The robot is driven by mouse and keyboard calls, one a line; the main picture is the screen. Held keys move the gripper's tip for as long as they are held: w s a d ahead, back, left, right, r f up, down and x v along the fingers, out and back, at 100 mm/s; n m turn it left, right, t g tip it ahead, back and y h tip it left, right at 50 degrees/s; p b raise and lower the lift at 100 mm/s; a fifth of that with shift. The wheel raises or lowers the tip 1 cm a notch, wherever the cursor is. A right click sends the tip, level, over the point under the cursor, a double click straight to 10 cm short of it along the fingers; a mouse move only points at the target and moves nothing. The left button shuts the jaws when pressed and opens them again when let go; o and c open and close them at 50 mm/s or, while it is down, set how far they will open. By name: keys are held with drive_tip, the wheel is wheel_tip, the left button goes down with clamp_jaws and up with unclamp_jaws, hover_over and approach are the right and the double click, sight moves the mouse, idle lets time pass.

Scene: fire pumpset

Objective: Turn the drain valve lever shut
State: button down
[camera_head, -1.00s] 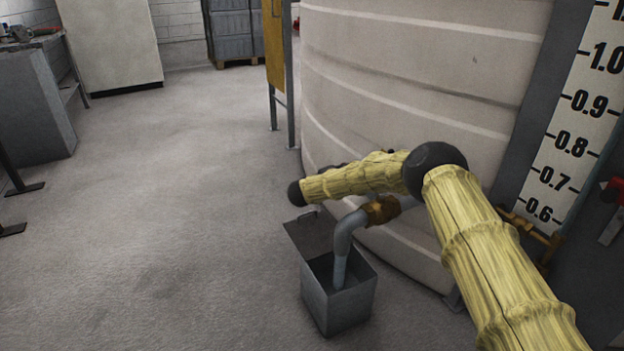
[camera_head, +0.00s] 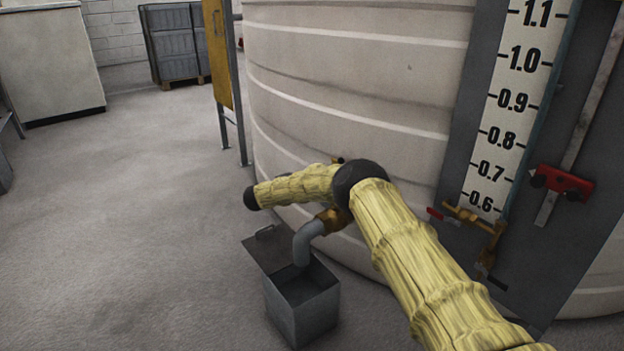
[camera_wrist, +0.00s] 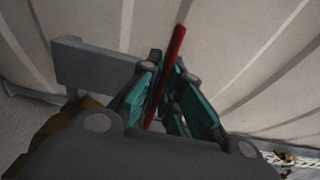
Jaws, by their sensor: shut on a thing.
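The red drain valve lever (camera_wrist: 176,48) stands between the teal-padded fingers of my gripper (camera_wrist: 168,92) in the wrist view. The gripper is shut on it, and the lever's free end sticks out beyond the fingertips. In the head view the brass drain valve (camera_head: 334,219) sits low by the tank, with a grey elbow pipe (camera_head: 306,242) bending down from it into an open grey box (camera_head: 303,308). My yellow-sleeved arm covers part of the valve, and the gripper and lever cannot be made out there.
The large pale ribbed tank (camera_head: 350,90) stands close behind my arm. At right are a level gauge board (camera_head: 511,100), a brass fitting with a small red handle (camera_head: 470,217) and a red slider (camera_head: 563,183). Open concrete floor (camera_head: 120,220) lies at left.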

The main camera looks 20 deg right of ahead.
drive_tip(key=c, duration=1.6)
unclamp_jaws()
drive_tip(key=shift+w+a, duration=0.1)
drive_tip(key=shift+w, duration=0.1)
drive_tip(key=shift+s, duration=0.1)
drive_tip(key=v, duration=1.1)
drive_tip(key=shift+s+a, duration=0.15)
drive_tip(key=shift+a, duration=0.25)
